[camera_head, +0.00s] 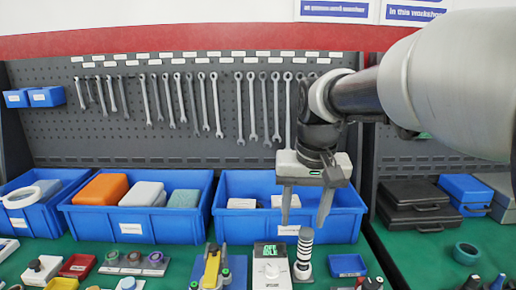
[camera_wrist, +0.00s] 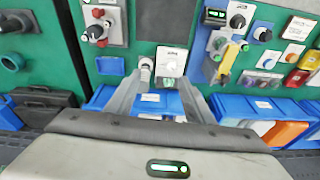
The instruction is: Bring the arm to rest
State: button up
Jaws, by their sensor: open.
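My arm reaches in from the right in the head view. My gripper (camera_head: 305,217) points down with its two fingers apart and nothing between them. It hangs in front of the right-hand blue bin (camera_head: 340,222), above a white device (camera_head: 271,268) whose display reads "OFF IDLE". A striped post on a round base (camera_head: 304,250) stands close to the right fingertip in the picture; I cannot tell the exact gap. In the wrist view, my gripper (camera_wrist: 159,90) also shows open, with the white device (camera_wrist: 172,62) beyond the fingertips.
A pegboard (camera_head: 230,110) with hanging wrenches stands behind. Blue bins (camera_head: 135,222) line the back of the green bench. A blue-and-yellow fixture (camera_head: 213,268), a small blue tray (camera_head: 347,265) and several devices crowd the front. Black cases (camera_head: 415,205) stand at right.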

jog(key=s+d+f+t, duration=0.2)
jog(key=s+d+t, duration=0.15)
jog(key=s, duration=1.25)
notch_tip(320, 180, up, 14)
jog(key=p, duration=1.4)
jog(key=shift+s+d+n, duration=0.25)
jog(key=shift+d+n, duration=0.05)
jog(key=shift+d, duration=0.1)
